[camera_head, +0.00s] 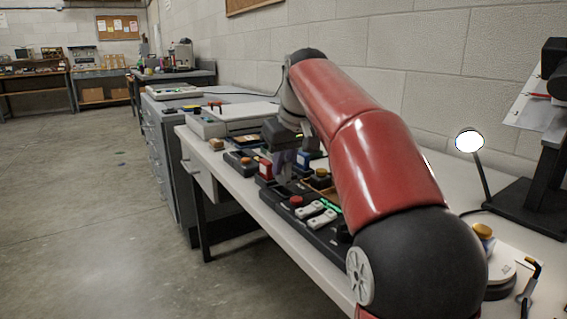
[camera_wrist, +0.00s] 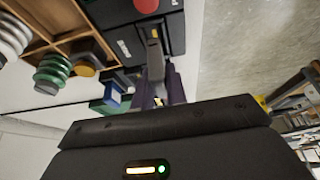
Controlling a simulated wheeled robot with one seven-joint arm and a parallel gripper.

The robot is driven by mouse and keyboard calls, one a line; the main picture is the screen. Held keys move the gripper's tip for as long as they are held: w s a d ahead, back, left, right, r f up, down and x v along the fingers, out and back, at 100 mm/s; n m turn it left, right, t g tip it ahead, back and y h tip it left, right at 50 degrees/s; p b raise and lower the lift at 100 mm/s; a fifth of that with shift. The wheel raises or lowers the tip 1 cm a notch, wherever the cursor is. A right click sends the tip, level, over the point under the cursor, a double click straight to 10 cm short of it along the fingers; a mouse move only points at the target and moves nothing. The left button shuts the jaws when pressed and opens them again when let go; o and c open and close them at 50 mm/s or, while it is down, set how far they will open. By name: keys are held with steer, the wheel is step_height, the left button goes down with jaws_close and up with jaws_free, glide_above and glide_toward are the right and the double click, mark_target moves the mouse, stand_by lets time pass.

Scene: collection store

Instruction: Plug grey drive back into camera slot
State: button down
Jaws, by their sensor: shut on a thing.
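My gripper (camera_head: 284,166) is over the bench, with its purple fingers low among the small devices. In the wrist view, the fingers (camera_wrist: 168,88) are shut on a narrow grey piece, which looks like the grey drive (camera_wrist: 155,62). Its far end points at a black box (camera_wrist: 172,36) with a red button; I cannot tell whether it touches or enters the box. A small yellowish mark shows at that end. I cannot make out a camera slot for certain. In the head view the drive cannot be told apart from the fingers.
Beside the gripper are a blue block (camera_wrist: 112,92) and a wooden tray (camera_wrist: 88,22) with green and white coils. In the head view, a red block (camera_head: 265,168) and black units with buttons (camera_head: 305,215) crowd the bench. A lamp (camera_head: 470,141) stands at right.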

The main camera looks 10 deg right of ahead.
mark_target(283, 184)
steer(key=shift+f+b, duration=0.8)
steer(key=shift+f, duration=0.4)
steer(key=shift+r+p, duration=0.1)
steer(key=shift+p, duration=0.35)
steer(key=shift+f+b, duration=0.45)
steer(key=shift+f, duration=0.2)
stand_by(0.5)
steer(key=c, duration=1.7)
jaws_free()
steer(key=p+v, duration=0.8)
steer(key=v, duration=0.3)
